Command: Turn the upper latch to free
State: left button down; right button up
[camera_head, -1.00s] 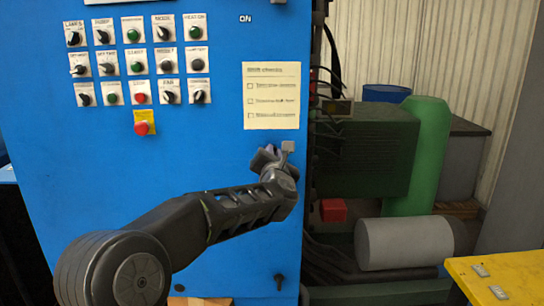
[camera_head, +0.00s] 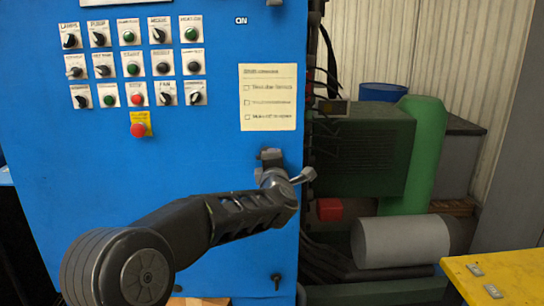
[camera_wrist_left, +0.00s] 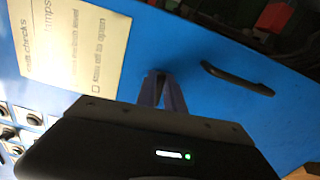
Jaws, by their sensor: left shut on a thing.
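The upper latch is on the blue cabinet door (camera_head: 120,180), below the paper checklist (camera_head: 268,97), and is mostly hidden by my gripper. My left gripper (camera_head: 274,170) is at the door's right side. In the left wrist view its two narrow fingers (camera_wrist_left: 161,90) come together at the door on a small dark piece, the latch. How far the latch is turned cannot be made out. A black bar handle (camera_wrist_left: 236,79) is on the door beside the fingers, apart from them. My right gripper is not in view.
Switches and a red stop button (camera_head: 138,130) are on the door's upper left. A small black latch (camera_head: 277,281) is low on the door. Right of the cabinet are dark machinery, a green cylinder (camera_head: 425,155), a grey cylinder (camera_head: 403,241) and a yellow table (camera_head: 505,275).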

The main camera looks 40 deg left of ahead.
pick_arm(q)
jog(key=shift+f+m, duration=0.1)
jog(key=shift+m, duration=0.5)
jog(key=c, duration=1.4)
grip_release()
jog(key=shift+c, duration=0.2)
jog(key=shift+s+d, duration=0.1)
jog(key=v, duration=0.7)
jog(key=shift+s+d+b, duration=0.2)
jog(key=shift+b, duration=0.2)
